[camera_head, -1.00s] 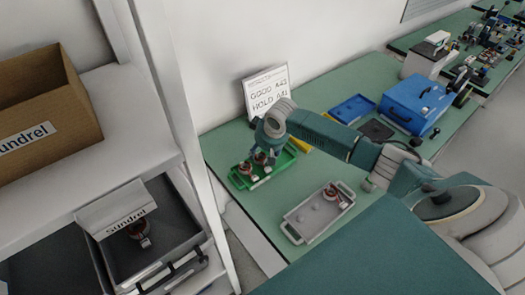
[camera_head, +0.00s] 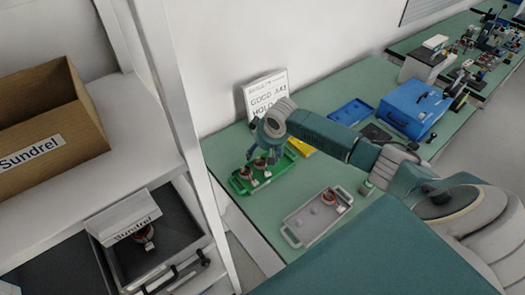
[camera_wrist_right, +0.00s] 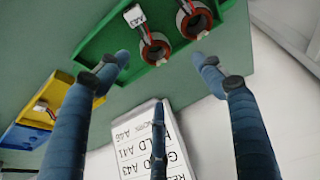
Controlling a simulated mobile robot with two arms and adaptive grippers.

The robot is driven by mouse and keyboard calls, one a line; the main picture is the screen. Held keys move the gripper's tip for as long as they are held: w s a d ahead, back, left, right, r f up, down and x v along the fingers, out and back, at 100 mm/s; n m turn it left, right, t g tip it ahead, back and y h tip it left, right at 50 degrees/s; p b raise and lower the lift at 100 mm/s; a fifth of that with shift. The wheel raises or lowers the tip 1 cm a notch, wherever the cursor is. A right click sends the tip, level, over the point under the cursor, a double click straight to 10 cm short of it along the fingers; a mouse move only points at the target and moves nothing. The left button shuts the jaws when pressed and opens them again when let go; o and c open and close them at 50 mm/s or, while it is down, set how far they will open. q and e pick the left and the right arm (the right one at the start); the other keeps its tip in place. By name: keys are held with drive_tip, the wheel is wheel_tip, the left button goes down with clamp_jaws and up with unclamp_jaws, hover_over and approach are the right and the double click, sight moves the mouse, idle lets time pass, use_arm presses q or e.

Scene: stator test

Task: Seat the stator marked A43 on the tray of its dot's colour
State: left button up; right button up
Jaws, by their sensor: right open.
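The stator tagged A43 (camera_wrist_right: 155,48), a copper-red ring with a white tag, sits on the green tray (camera_wrist_right: 96,45) in the right wrist view. A second copper-red stator (camera_wrist_right: 194,20) sits beside it on the same tray. The head view shows the green tray (camera_head: 240,186) below my right gripper (camera_head: 262,154). My right gripper is open, its fingers (camera_wrist_right: 160,75) spread and apart from the A43 stator. Whether a peg is inside the ring cannot be told. My left gripper is not in view.
A sign (camera_head: 267,93) lists GOOD A43 and HOLD A41. A yellow tray (camera_head: 301,147), a blue tray (camera_head: 350,111) and a grey tray (camera_head: 296,236) with one stator (camera_head: 331,196) stand nearby. A blue case (camera_head: 415,105) is further right. A shelf bin (camera_head: 180,243) is at left.

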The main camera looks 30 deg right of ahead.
drive_tip(key=v, duration=1.2)
idle(0.8)
